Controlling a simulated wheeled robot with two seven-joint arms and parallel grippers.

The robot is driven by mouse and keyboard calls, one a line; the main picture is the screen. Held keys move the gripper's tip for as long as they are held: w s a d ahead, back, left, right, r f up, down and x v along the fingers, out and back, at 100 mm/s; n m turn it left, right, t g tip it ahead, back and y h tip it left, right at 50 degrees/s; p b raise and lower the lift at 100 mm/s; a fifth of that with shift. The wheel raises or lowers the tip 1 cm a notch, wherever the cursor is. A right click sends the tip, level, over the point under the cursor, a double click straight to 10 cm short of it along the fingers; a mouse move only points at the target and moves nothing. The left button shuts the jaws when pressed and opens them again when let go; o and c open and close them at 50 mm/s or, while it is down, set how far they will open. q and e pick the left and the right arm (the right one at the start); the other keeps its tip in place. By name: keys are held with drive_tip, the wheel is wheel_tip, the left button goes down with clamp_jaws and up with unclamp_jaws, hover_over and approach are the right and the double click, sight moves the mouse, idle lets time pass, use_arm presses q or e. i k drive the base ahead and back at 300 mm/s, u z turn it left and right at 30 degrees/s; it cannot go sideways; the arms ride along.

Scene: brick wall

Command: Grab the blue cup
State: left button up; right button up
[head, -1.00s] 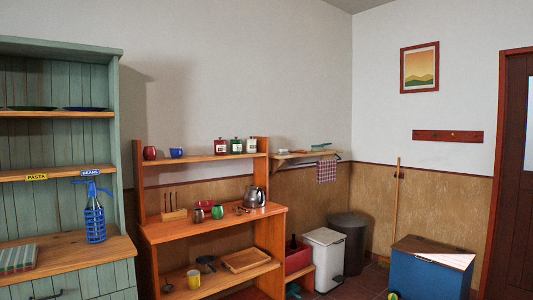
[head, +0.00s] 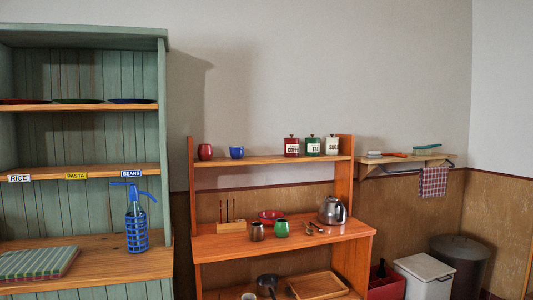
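The blue cup (head: 237,152) stands on the top shelf of the orange wooden shelf unit (head: 283,240) in the head view. A red cup (head: 205,152) stands just to its left. Nothing covers the blue cup. Neither of my grippers shows in the head view, so I cannot see what they hold.
Coffee (head: 291,147), tea (head: 312,147) and sugar (head: 332,146) tins stand right of the cup. A white bin (head: 424,277) stands at right.

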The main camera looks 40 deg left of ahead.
sight(235, 152)
drive_tip(key=u, duration=0.4)
drive_tip(key=i, duration=1.2)
drive_tip(key=u, duration=0.95)
